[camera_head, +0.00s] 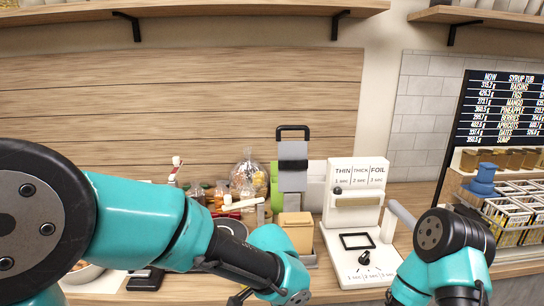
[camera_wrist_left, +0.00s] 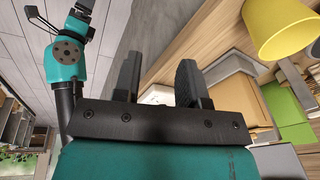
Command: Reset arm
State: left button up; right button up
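My left arm (camera_head: 150,220) crosses the lower left of the head view, its wrist bent down at the bottom middle. In the left wrist view my left gripper (camera_wrist_left: 158,78) has its two dark fingers well apart. Nothing is clasped between them; a pale surface shows behind the gap. My right arm (camera_head: 440,250) is folded at the lower right of the head view. It also shows at the upper left of the left wrist view (camera_wrist_left: 75,60). Its gripper is out of sight.
A white sealer (camera_head: 355,262) marked THIN, THICK, FOIL stands right of centre. A tan box (camera_head: 297,228) sits left of it, near a grey handled stand (camera_head: 292,165). Jars and a wrapped bag (camera_head: 247,173) stand behind my left arm. A packed rack (camera_head: 515,212) is at right.

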pick_arm(q)
jog(key=s+a+f+n+g+h, duration=0.1)
jog(key=a+f+n, duration=0.4)
jog(key=f, duration=0.5)
jog(key=a+f+n+g+h, duration=0.1)
jog(key=a+f+n+h, duration=0.1)
jog(key=a+f, duration=0.65)
jog(key=s+a+f+n, duration=0.4)
jog(key=a+f, duration=0.1)
jog(key=f, duration=0.2)
jog(key=s+a+f+n, duration=0.4)
jog(key=s+a+f, duration=0.1)
jog(key=f, duration=0.3)
jog(key=shift+a+n+t, duration=0.3)
jog(key=shift+a+t, duration=0.05)
jog(key=shift+t, duration=0.05)
